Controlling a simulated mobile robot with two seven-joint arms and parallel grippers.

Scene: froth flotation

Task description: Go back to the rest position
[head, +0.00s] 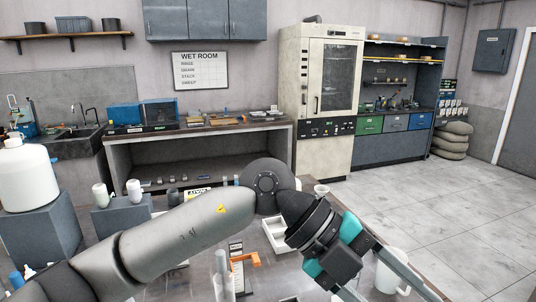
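My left arm comes in from the lower left and reaches across the front of the view over the bench. My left gripper (392,290), with teal finger mounts, points down to the lower right. Its two grey fingers stand wide apart, and their tips run to or past the bottom edge. I see nothing clamped between them. A white mug (393,272) is beside and partly behind the upper finger; I cannot tell whether they touch. My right gripper is not in view.
A big white jug (27,177) stands on a grey block at left. Open tiled floor (440,205) lies at right.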

